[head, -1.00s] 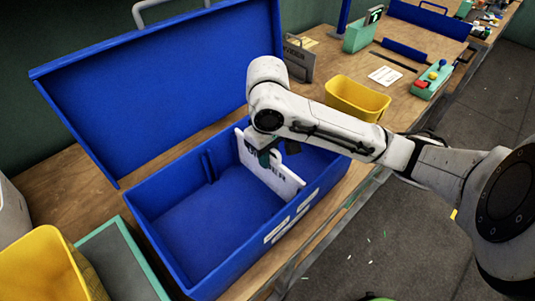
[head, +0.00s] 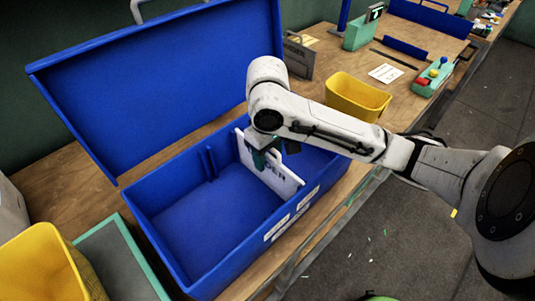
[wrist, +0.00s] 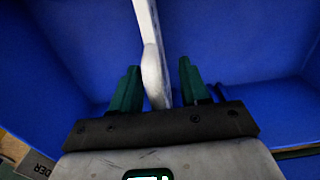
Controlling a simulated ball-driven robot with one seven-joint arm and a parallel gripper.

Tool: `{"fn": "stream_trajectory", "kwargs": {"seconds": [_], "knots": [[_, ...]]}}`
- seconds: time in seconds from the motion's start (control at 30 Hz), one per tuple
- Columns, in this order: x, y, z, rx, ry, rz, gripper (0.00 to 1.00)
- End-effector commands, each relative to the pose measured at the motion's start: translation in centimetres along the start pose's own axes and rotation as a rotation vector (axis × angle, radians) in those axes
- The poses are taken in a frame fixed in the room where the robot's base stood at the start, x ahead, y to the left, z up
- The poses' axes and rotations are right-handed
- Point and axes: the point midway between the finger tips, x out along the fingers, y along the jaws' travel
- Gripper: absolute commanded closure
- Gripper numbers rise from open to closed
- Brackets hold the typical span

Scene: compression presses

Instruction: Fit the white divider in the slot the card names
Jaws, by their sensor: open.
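My gripper (head: 263,158) is down at the divider's upper edge. In the wrist view, the open fingers of my gripper (wrist: 159,88) stand on either side of the divider (wrist: 150,55), with a gap visible beside it. A pair of ribs (head: 208,163) on the box's back wall marks a slot left of the divider. The divider's lower edge and seating are hard to see. A white card (head: 385,74) lies on the bench, its text unreadable.
The blue lid (head: 160,90) stands open behind the box. A yellow bin (head: 357,97) is on the bench to the right, another (head: 45,265) at lower left beside a teal-edged tray (head: 120,260). A button box (head: 432,77) stands further right. Pale labels are on the box front.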

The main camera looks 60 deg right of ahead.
Motion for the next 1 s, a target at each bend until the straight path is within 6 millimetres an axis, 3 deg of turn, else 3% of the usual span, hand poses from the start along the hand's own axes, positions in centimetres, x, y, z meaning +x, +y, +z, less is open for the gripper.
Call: {"fn": "stream_trajectory", "kwargs": {"seconds": [0.17, 0.6, 0.8, 1.0], "knots": [[-1.5, 0.1, -0.1, -0.001, 0.003, 0.002, 0.55], [-9.3, 0.1, -0.1, -0.001, 0.003, 0.003, 0.55], [-10.7, 0.0, 0.0, 0.000, 0.001, 0.001, 0.55], [-10.8, 0.0, 0.0, 0.000, 0.001, 0.000, 0.55]]}}
